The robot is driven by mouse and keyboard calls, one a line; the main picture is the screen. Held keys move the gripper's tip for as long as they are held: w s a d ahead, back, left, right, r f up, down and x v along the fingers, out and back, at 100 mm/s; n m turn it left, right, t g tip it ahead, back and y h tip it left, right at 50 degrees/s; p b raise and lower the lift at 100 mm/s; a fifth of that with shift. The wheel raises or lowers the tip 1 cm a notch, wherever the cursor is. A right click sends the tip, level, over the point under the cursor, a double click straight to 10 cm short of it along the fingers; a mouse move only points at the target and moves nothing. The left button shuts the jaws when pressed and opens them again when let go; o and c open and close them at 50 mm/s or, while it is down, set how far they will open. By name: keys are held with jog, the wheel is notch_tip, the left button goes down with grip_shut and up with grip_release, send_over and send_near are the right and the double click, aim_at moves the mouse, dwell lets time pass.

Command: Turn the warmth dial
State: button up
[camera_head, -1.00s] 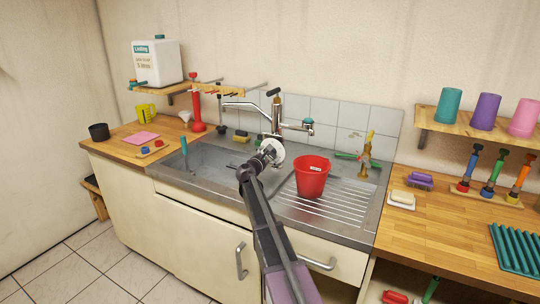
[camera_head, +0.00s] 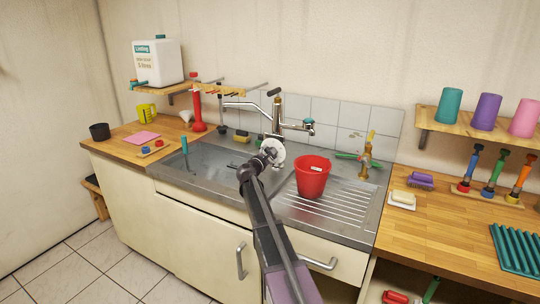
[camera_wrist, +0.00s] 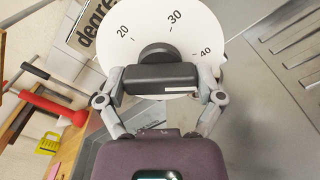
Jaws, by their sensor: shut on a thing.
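The warmth dial is a white round plate (camera_wrist: 205,25) marked 20, 30 and 40, with a dark bar-shaped knob (camera_wrist: 160,77) at its middle. A sign reading "degre…" (camera_wrist: 96,20) is partly hidden behind the plate. My gripper (camera_wrist: 162,84) is shut on the knob, one finger at each end of the bar. A small pale mark with some red shows near the bar's right end. In the head view the white plate (camera_head: 276,152) stands in front of the sink tap, and my gripper (camera_head: 266,157) covers the knob.
A red bucket (camera_head: 312,178) stands on the drainboard just right of my gripper. The chrome tap (camera_head: 277,118) rises behind the dial. The sink basin (camera_head: 215,165) is mostly clear.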

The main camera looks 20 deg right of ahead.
jog(key=m, duration=0.9)
jog(key=shift+d, duration=0.1)
jog(key=shift+m, duration=0.3)
jog(key=o, duration=0.9)
jog(key=shift+c, duration=0.2)
jog(key=shift+v, duration=6.05)
